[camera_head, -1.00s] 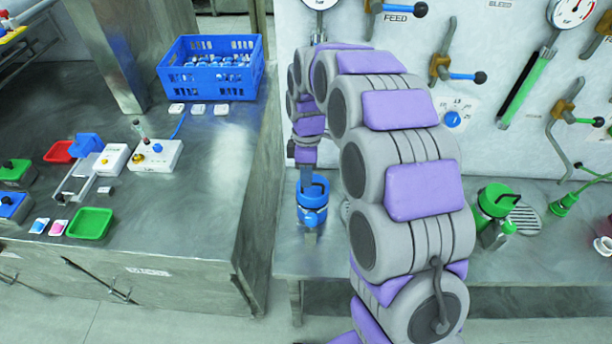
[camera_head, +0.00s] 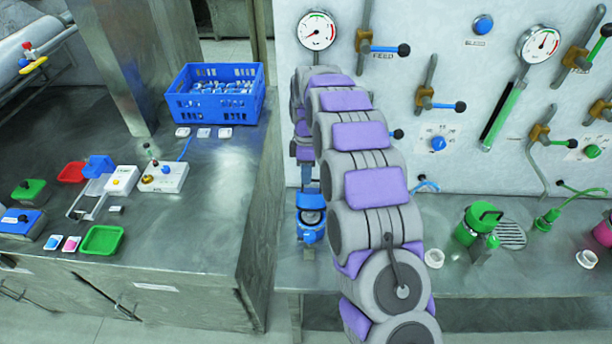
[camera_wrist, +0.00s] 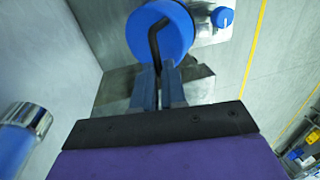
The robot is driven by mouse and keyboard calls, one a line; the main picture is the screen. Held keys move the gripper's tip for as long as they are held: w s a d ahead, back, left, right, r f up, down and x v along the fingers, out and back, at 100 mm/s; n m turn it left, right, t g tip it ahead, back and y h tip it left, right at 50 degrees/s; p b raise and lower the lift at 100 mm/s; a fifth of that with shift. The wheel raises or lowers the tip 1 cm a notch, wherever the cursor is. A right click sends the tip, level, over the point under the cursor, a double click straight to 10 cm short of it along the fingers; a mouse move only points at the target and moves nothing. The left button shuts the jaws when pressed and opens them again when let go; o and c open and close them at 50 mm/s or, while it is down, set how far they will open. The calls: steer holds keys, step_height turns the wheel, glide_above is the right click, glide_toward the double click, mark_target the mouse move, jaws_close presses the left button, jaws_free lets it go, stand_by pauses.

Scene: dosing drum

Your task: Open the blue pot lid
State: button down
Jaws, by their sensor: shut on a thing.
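The blue pot (camera_head: 311,232) stands on the steel bench at the middle of the head view, just left of my arm. Its blue lid (camera_head: 310,200) shows at the top, partly covered by the end of my arm. In the wrist view the round blue lid (camera_wrist: 172,32) lies just beyond the fingertips, with a dark bent handle bar across it. My gripper (camera_wrist: 163,70) is shut, with the end of that bar between its fingers. In the head view my fingertips are small and hard to make out at the lid. I cannot tell whether the lid is raised.
A green pot (camera_head: 470,228) and a drain grate (camera_head: 511,234) are to the right on the bench. The wall panel holds gauges, valves and a dial (camera_head: 438,143). A blue crate (camera_head: 213,92) stands on the left counter (camera_head: 205,220). A blue pipe (camera_wrist: 18,140) is close at left in the wrist view.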

steer(key=shift+s+d+f, duration=0.1)
steer(key=shift+d+f, duration=0.05)
steer(key=shift+f, duration=0.45)
steer(key=c, duration=1.6)
jaws_free()
steer(key=shift+c, duration=0.2)
steer(key=o, duration=0.3)
steer(key=shift+w+f, duration=0.25)
steer(key=shift+w, duration=0.15)
steer(key=shift+o, duration=0.6)
steer(key=s+d+r, duration=0.1)
steer(key=s+r, duration=0.1)
steer(key=s, duration=0.5)
steer(key=s+d+r+p, duration=0.1)
steer(key=s+d+r, duration=0.1)
steer(key=s, duration=0.6)
steer(key=shift+s+d+r, duration=0.15)
steer(key=shift+d+r, duration=0.15)
steer(key=shift+r, duration=0.3)
steer(key=shift+c, duration=0.2)
